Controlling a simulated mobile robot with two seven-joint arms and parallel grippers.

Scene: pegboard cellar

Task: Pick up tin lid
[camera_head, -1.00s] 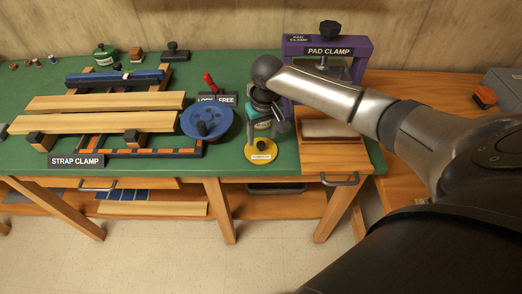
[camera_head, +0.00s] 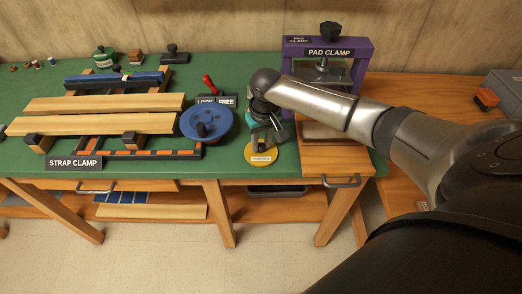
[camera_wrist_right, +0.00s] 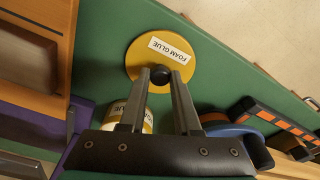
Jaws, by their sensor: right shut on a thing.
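The tin lid (camera_head: 260,155) is a round yellow disc with a white FOAM GLUE label and a dark knob. It is near the front edge of the green bench top, and it shows large in the wrist view (camera_wrist_right: 176,40). My right gripper (camera_head: 264,143) reaches down over it from behind. In the wrist view its two fingers (camera_wrist_right: 160,76) are closed on the lid's knob. I cannot tell whether the lid rests on the bench or is slightly clear of it. My left gripper is out of view.
A pale tin (camera_wrist_right: 118,112) with a label stands beside the fingers, partly hidden. A blue wheel (camera_head: 222,122) is just left of the lid. The purple pad clamp (camera_head: 363,62) is behind my right forearm. The strap clamp (camera_head: 185,154) fills the left bench.

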